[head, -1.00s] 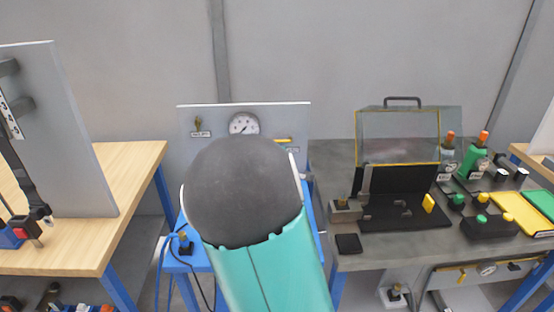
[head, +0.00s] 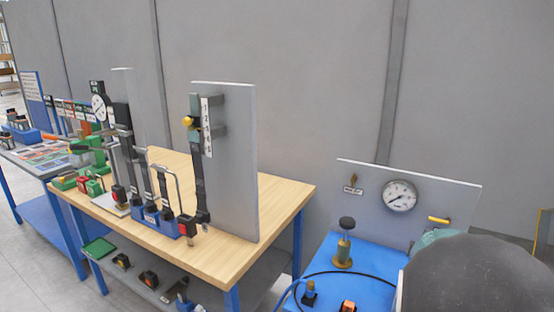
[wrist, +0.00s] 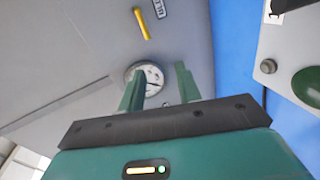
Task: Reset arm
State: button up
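My gripper (wrist: 158,90) shows in the wrist view, with its two green fingers spread apart and nothing between them. Behind the fingers in that view are a round gauge (wrist: 150,74) and a yellow handle (wrist: 141,24) on a grey panel. In the head view my arm fills the lower right corner, and the gripper itself is hidden there. The grey panel (head: 360,205) with the gauge (head: 399,196) and the yellow handle (head: 438,220) stands at the back of a blue stand (head: 375,262).
A wooden-topped table (head: 275,205) with an upright grey panel (head: 235,160) and several tools stands left of the blue stand. A brass fitting with a black knob (head: 345,245) and a black hose are on the stand. Open floor (head: 25,270) shows at far left.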

jog(key=s+a+r+m+g+y, duration=0.1)
jog(key=s+a+m+g+y, duration=0.25)
jog(key=a, duration=0.65)
jog(key=s+a+r+m+t+y, duration=0.1)
jog(key=s+a+m+y, duration=0.25)
jog(key=s+a, duration=0.4)
jog(key=s+a+r+m+g+y, duration=0.1)
jog(key=s+a+m+g, duration=0.2)
jog(key=s+a, duration=0.8)
jog(key=s+g, duration=0.1)
jog(key=s, duration=0.2)
jog(key=shift+s+a+r, duration=0.35)
jog(key=shift+s+a, duration=0.05)
